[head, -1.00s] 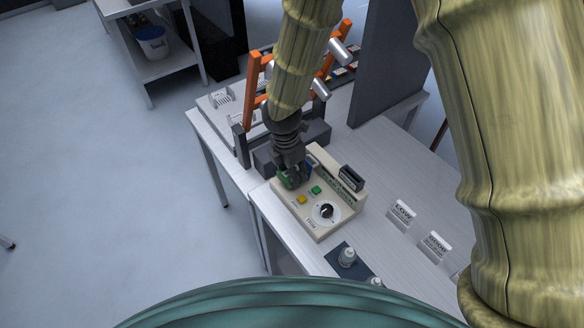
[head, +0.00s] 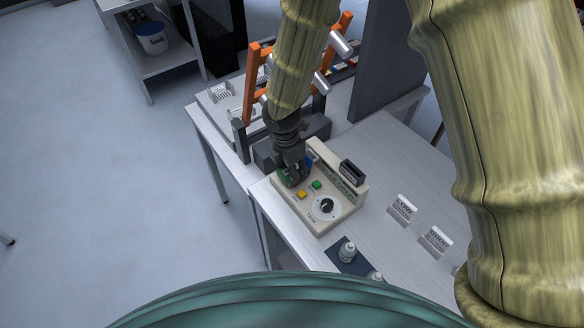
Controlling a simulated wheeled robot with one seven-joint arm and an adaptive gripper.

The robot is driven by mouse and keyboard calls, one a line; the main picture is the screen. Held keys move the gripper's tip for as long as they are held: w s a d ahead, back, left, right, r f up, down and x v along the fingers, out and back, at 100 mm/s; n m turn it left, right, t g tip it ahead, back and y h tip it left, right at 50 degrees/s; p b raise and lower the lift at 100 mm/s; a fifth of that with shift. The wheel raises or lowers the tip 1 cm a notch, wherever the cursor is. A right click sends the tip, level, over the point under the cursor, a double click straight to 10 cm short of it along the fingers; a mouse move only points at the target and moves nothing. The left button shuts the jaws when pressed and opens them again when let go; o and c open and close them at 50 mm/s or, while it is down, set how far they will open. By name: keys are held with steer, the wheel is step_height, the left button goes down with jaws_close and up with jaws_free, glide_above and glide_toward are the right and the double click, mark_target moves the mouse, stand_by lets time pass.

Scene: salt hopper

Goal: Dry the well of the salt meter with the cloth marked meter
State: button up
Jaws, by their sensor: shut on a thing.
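The salt meter (head: 318,212) is a cream box on the table with a black dial (head: 327,206), a yellow button (head: 302,195), a green button (head: 317,185) and a dark display (head: 352,173). My gripper (head: 294,177) points down at the meter's upper left corner. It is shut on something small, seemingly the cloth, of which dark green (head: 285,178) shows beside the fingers. Some blue (head: 309,164) shows at their right. The cloth's marking cannot be read. The well is not visible; my gripper covers that corner, and contact cannot be made out.
An orange rack (head: 255,85) and a grey block stand close behind my gripper. A grey upright panel (head: 386,60) is at the back right. Two white signs (head: 402,209) stand right of the meter. Small bottles (head: 347,252) stand on a dark mat in front.

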steer(key=shift+f, duration=0.5)
stand_by(1.7)
steer(key=shift+r+p, duration=2.85)
steer(key=shift+r, duration=0.75)
steer(key=shift+f, duration=0.1)
